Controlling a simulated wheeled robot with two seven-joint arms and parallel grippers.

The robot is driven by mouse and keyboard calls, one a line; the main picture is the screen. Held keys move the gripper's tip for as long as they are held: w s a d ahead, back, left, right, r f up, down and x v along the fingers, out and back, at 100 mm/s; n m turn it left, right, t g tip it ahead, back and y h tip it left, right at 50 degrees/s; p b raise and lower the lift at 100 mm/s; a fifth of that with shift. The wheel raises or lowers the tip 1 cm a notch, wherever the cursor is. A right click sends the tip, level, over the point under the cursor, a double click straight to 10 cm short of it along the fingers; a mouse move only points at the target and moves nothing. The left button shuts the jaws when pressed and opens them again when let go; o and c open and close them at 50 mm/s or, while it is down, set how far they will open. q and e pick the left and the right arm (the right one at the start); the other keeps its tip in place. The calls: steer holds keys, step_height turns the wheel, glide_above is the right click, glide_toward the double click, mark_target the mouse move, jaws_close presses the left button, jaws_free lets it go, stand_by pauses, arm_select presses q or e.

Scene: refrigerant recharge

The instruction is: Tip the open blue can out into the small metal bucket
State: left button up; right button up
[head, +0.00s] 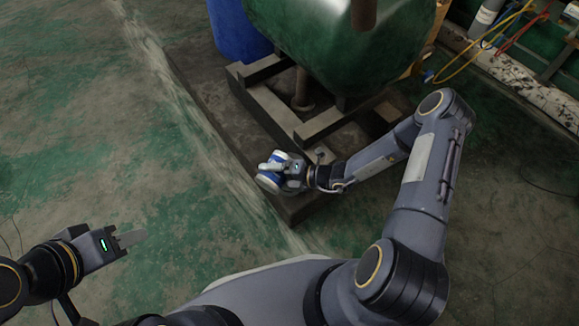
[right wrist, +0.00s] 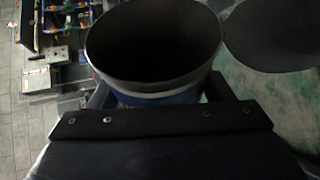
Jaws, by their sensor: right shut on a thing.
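The blue can (head: 279,157) with pale ends is in my right gripper (head: 272,167), over the edge of the dark plinth in the head view. The fingers are around its side and partly hide it. It looks tilted in the head view. In the right wrist view the open can (right wrist: 155,45) shows its wide round mouth and dark inside, with a strip of blue wall below; its contents cannot be made out. My left gripper (head: 132,239) is empty over the floor at lower left; its finger gap cannot be made out. I cannot pick out the small metal bucket.
A dark round disc (right wrist: 272,35) shows beside the can's mouth. Hoses (head: 500,30) lie at upper right. The floor at left is clear.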

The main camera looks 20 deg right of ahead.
steer(key=shift+s+r, duration=0.15)
steer(key=shift+r, duration=0.1)
steer(key=shift+r+m+y, duration=0.25)
steer(key=shift+m+y, duration=0.25)
steer(key=shift+m, duration=0.1)
stand_by(0.4)
steer(key=shift+w+d+f+m+y+b, duration=0.3)
steer(key=shift+m+y+b, duration=0.15)
steer(key=shift+m, duration=0.15)
stand_by(0.7)
